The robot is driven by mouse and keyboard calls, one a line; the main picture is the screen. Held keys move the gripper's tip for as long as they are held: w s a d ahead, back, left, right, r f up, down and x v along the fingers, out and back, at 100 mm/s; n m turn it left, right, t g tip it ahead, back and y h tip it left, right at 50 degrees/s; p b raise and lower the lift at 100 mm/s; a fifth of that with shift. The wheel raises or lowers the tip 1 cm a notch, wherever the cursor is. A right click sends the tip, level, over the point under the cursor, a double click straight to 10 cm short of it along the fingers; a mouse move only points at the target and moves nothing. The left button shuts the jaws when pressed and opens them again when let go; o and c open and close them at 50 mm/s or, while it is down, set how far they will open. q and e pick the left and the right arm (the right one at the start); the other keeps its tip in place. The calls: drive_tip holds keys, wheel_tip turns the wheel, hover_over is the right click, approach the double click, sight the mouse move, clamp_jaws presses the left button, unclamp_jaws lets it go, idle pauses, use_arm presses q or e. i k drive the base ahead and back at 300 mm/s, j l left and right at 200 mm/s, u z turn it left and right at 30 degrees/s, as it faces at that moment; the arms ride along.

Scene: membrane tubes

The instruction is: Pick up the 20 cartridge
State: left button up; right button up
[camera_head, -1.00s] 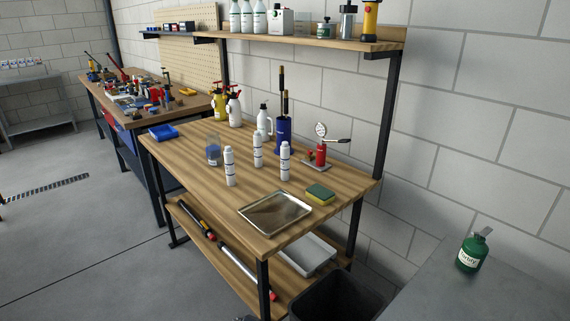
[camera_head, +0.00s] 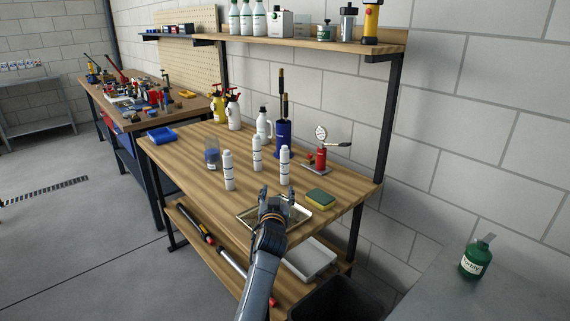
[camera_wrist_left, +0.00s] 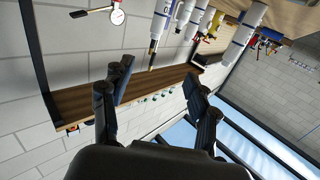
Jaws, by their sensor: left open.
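Three white cartridges stand upright on the wooden bench (camera_head: 190,172): a left one (camera_head: 228,170), a middle one (camera_head: 257,153) and a right one (camera_head: 285,166). Their labels are too small to read, so I cannot tell which is the 20 cartridge. My left gripper (camera_head: 277,191) is open and empty over the metal tray (camera_head: 245,222), in front of the right cartridge. In the left wrist view the open fingers (camera_wrist_left: 160,76) have nothing between them, and white cylinders, one of them a cartridge (camera_wrist_left: 243,35), show tilted beyond the fingertips. My right gripper is not in view.
A yellow-green sponge (camera_head: 320,197) lies right of the tray. The bench's left front is clear.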

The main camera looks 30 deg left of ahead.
sight(284, 151)
drive_tip(key=i+j, duration=0.75)
